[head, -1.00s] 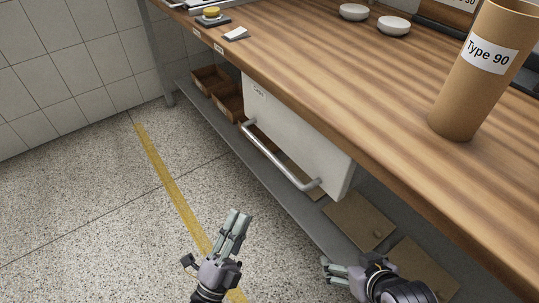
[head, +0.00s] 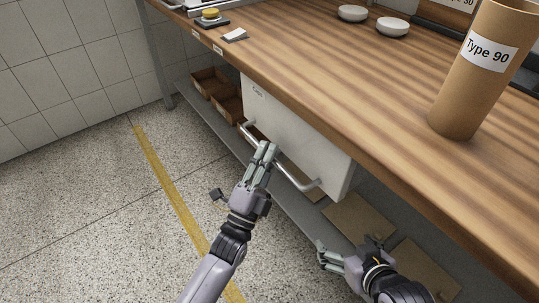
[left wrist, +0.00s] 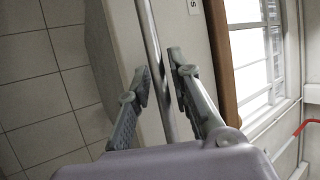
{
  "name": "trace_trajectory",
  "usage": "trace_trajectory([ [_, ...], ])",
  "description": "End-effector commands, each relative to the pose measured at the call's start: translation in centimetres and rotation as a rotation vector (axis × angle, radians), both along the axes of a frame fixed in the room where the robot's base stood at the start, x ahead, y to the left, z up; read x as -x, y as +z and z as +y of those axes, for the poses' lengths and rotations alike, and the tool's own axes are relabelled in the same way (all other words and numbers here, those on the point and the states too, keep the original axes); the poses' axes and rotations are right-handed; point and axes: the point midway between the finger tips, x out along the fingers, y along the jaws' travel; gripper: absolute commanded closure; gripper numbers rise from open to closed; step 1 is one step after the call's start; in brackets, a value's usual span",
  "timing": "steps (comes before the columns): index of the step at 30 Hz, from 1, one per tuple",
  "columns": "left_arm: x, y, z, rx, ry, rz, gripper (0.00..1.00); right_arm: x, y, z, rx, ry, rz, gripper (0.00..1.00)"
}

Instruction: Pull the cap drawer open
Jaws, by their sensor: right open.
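The white cap drawer (head: 300,135), with a small label on its front, hangs under the wooden workbench and looks shut. Its long metal handle (head: 298,178) runs along the front. My left gripper (head: 265,155) is at the middle of the handle and hides part of it. In the left wrist view the handle bar (left wrist: 151,40) runs between the fingers of my left gripper (left wrist: 158,75), with a gap visible on the right side, so the gripper is open around it. My right gripper (head: 325,255) is open and empty, low and right of the drawer.
The workbench top (head: 330,75) carries a tall cardboard tube (head: 475,85) labelled "Type 90" and white bowls (head: 392,26). Brown bins (head: 210,82) and boards (head: 358,218) lie on the lower shelf. The floor (head: 90,215) in front is clear, with a yellow line.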

Motion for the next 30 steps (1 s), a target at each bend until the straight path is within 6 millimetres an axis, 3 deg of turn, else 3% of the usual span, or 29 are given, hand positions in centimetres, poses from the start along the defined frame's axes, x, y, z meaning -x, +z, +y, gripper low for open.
trace_trajectory([
  [9,-0.24,0.13,-0.15,0.001,0.0,0.002,0.8,-0.16,0.15,0.04,-0.002,0.0,-0.01,0.14],
  [18,-0.22,0.11,-0.14,0.0,-0.001,0.001,1.0,-0.13,0.12,0.06,-0.002,0.001,-0.008,0.14],
  [30,-0.21,0.07,-0.13,0.001,-0.001,0.003,1.0,-0.12,0.1,0.08,-0.002,0.001,-0.007,0.14],
])
